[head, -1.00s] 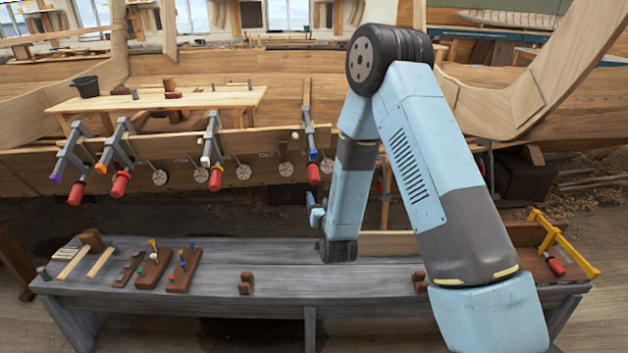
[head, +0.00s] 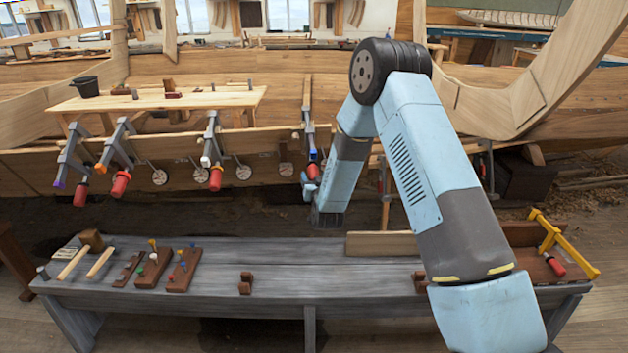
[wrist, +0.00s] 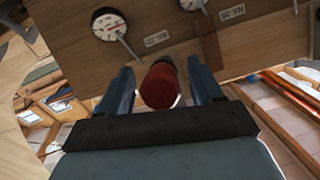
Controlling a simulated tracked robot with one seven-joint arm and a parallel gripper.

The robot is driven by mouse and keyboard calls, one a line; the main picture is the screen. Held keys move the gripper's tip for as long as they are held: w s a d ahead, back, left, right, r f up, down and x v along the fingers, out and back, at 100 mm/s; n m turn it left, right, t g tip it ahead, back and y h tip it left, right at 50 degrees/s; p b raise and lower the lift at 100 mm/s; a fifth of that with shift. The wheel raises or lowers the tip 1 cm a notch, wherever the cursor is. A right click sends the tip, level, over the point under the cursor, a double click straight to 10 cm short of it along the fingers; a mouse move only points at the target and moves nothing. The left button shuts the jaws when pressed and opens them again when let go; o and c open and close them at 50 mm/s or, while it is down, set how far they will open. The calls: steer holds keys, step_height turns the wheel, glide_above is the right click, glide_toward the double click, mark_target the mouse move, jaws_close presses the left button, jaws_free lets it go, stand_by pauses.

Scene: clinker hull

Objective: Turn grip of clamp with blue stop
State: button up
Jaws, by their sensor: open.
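The clamp with the blue stop (head: 312,155) hangs on the hull plank, the rightmost of the row in the head view. Its red grip (head: 313,171) points down toward my gripper (head: 307,184). In the wrist view the red grip (wrist: 160,86) lies between the two fingers of my gripper (wrist: 160,70), end toward the camera. The fingers are open, with a visible gap on each side of the grip. The blue stop is hidden in the wrist view.
Clamps with white (head: 205,161), orange (head: 100,168) and purple (head: 57,184) stops hang to the left. Round dials (wrist: 108,23) sit on the plank beside the clamps. A grey bench (head: 210,250) with tools stands below; its middle is largely clear.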

steer(key=c, duration=1)
steer(key=m+y, duration=0.2)
steer(key=shift+m, duration=0.3)
steer(key=shift+m+y, duration=1.1)
steer(key=shift+m, duration=0.4)
steer(key=shift+s, duration=0.1)
steer(key=o, duration=1)
